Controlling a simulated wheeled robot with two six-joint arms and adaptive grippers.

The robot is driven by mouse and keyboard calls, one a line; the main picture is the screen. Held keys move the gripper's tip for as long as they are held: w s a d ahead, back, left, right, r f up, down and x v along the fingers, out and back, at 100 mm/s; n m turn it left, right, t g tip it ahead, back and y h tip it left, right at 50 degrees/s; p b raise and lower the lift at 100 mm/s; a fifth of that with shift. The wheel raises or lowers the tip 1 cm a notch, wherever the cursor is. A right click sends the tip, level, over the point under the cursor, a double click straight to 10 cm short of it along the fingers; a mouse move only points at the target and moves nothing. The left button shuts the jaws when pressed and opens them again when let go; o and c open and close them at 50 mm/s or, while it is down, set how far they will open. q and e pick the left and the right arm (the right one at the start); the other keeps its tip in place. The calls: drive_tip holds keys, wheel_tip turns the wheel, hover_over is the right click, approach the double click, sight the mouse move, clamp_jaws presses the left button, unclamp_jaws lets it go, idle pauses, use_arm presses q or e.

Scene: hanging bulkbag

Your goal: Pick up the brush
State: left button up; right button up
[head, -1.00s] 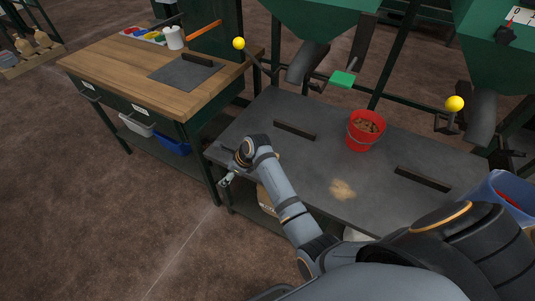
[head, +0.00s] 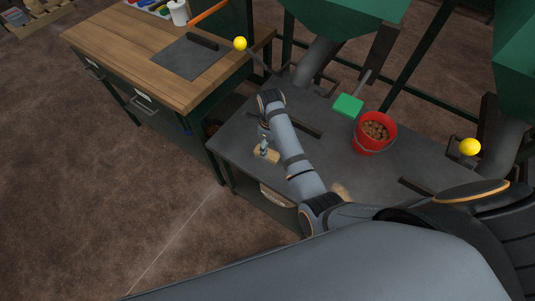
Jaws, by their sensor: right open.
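My right gripper (head: 264,152) is open, pointing down over the left part of the dark table (head: 235,150). A small tan, wood-coloured item (head: 271,158) lies on the table right at its fingertips. It may be the brush, but it is partly hidden by the gripper and too small to tell for certain. I cannot tell whether the fingers touch it. My left gripper is not in view.
A red bucket (head: 373,145) of brown pieces stands right of my arm. A dark bar (head: 308,127) lies behind the arm, and a tan patch (head: 341,190) is nearer. A wooden workbench (head: 120,55) stands left.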

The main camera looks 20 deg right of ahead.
drive_tip(key=shift+f, duration=0.1)
drive_tip(key=f, duration=0.2)
drive_tip(key=a+f, duration=0.1)
drive_tip(key=f, duration=0.1)
drive_tip(key=shift+f, duration=0.2)
drive_tip(key=shift+w+f, duration=0.1)
drive_tip(key=shift+f, duration=0.2)
drive_tip(key=shift+c, duration=0.6)
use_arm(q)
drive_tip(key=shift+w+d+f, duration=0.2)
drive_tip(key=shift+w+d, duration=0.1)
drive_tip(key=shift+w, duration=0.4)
use_arm(e)
drive_tip(key=c, duration=1.2)
